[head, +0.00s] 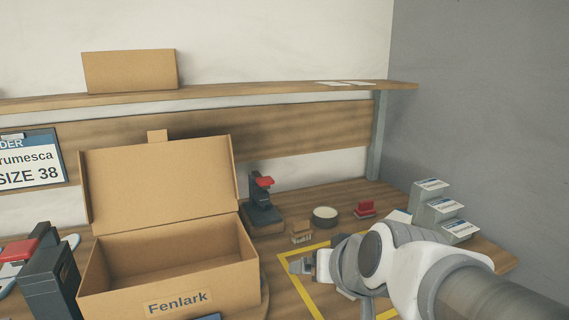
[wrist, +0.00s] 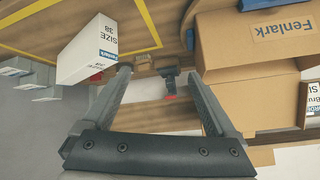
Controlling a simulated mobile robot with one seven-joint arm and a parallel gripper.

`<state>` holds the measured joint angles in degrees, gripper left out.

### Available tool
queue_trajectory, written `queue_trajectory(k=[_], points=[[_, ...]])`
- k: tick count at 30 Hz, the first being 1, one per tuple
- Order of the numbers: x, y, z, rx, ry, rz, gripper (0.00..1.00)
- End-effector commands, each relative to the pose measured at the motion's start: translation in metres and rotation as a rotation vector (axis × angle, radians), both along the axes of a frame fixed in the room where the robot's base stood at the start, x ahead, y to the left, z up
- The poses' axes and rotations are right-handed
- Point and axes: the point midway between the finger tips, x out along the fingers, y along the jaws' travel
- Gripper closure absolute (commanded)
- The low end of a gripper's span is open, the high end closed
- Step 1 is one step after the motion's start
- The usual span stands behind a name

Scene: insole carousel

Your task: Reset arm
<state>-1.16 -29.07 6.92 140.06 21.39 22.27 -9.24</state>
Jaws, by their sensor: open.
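My gripper (head: 305,264) is over the yellow-outlined area of the bench in the head view, partly hidden by my own arm. In the wrist view my gripper (wrist: 160,76) has its fingers wide apart with nothing between them. A white box marked SIZE 38 and Fenlark (wrist: 84,54) sits inside the yellow outline beside the left finger. I cannot tell whether they touch.
An open, empty-looking cardboard Fenlark box (head: 205,287) stands left of my gripper. A black stand with a red top (head: 262,210), a round tin (head: 325,214) and a red stamp (head: 364,208) stand behind. Stepped grey holders with labelled cards (head: 440,212) stand right. A shelf (head: 230,95) runs above.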

Motion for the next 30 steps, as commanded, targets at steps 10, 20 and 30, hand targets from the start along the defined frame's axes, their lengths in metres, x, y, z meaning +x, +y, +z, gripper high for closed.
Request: queue_trajectory(k=[10,20,30], points=[[-0.117,-0.081,-0.027,-0.184,0.311,-0.076,0.08],[-0.118,-0.081,0.054,-0.188,0.322,-0.074,0.08],[-0.117,-0.08,0.101,-0.188,0.322,-0.073,0.08]])
